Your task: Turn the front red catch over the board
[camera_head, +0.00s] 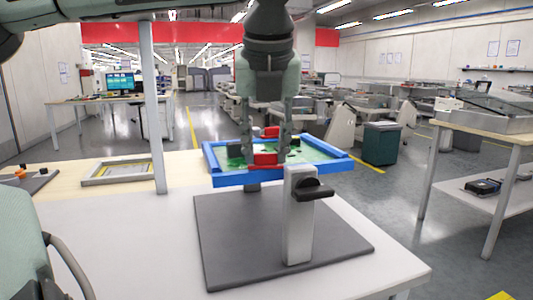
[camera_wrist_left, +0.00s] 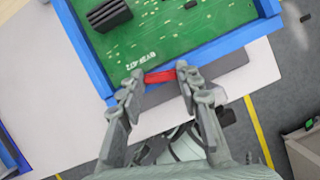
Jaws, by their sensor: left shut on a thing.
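A blue frame (camera_head: 330,172) holds a green board (camera_head: 312,152) and rests on a stand with a grey post (camera_head: 299,230). The front red catch (camera_head: 264,160) sits at the frame's near side; it also shows in the left wrist view (camera_wrist_left: 160,77). It lies roughly along the frame bar there; I cannot tell whether any of it covers the board. My left gripper (camera_head: 267,156) points down with its fingertips shut on this catch, one at each end in the wrist view. Another red catch (camera_head: 271,131) is at the far side, partly behind the fingers. My right gripper is not in view.
A black knob (camera_head: 313,190) sticks out from the post, above a dark base plate (camera_head: 225,240) on the white table (camera_head: 120,235). A thin upright pole (camera_head: 152,100) and an empty tray-like frame (camera_head: 118,170) are to the left. A wooden-topped bench (camera_head: 490,128) stands at right.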

